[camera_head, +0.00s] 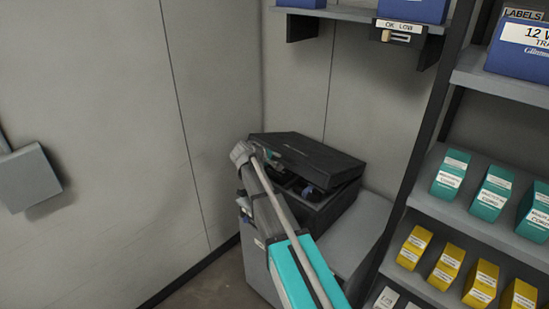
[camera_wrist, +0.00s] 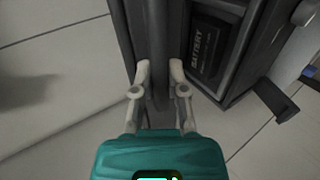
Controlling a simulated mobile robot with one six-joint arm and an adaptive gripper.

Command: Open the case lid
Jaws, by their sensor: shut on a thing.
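The dark case (camera_head: 325,205) sits on a grey cabinet in the corner. Its lid (camera_head: 308,155) is raised a little and tilted, with a dark gap under it that shows parts inside. My gripper (camera_head: 270,158) is at the left part of the lid's edge, partly hidden by my arm. In the wrist view, my gripper (camera_wrist: 160,72) is shut on a dark upright edge (camera_wrist: 158,40), which appears to be the lid's rim. A black block marked BATTERY (camera_wrist: 207,48) shows inside the case to the right.
Walls stand close behind and left of the case. A shelf rack with teal boxes (camera_head: 492,192) and yellow boxes (camera_head: 445,265) is at the right. A wall shelf (camera_head: 345,12) hangs above. A grey box (camera_head: 28,177) is on the left wall.

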